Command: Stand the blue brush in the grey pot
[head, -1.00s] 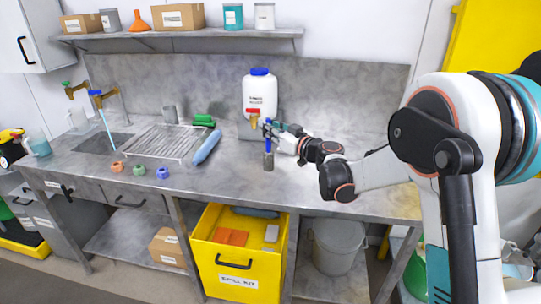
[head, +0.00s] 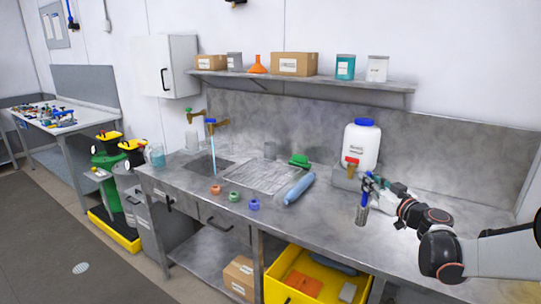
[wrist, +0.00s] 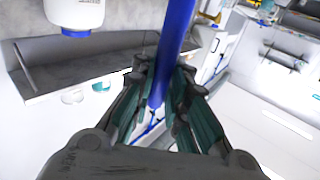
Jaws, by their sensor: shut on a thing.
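The blue brush (head: 366,194) is in my gripper (head: 371,184), above the right part of the counter in front of the white jug. Its blue handle runs between the fingers and also shows in the wrist view (wrist: 176,40). A grey end points down below the fingers, slightly tilted; I cannot tell whether it touches the counter. My gripper (wrist: 160,100) is shut on the handle. A small grey cylinder, seemingly the grey pot (head: 270,150), stands behind the drainer rack, well to the left of my gripper.
The white jug (head: 361,146) with a blue cap and red tap stands behind my gripper. A blue bottle (head: 299,189) lies between my gripper and the drainer rack (head: 262,176). A green brush (head: 299,160) lies behind it.

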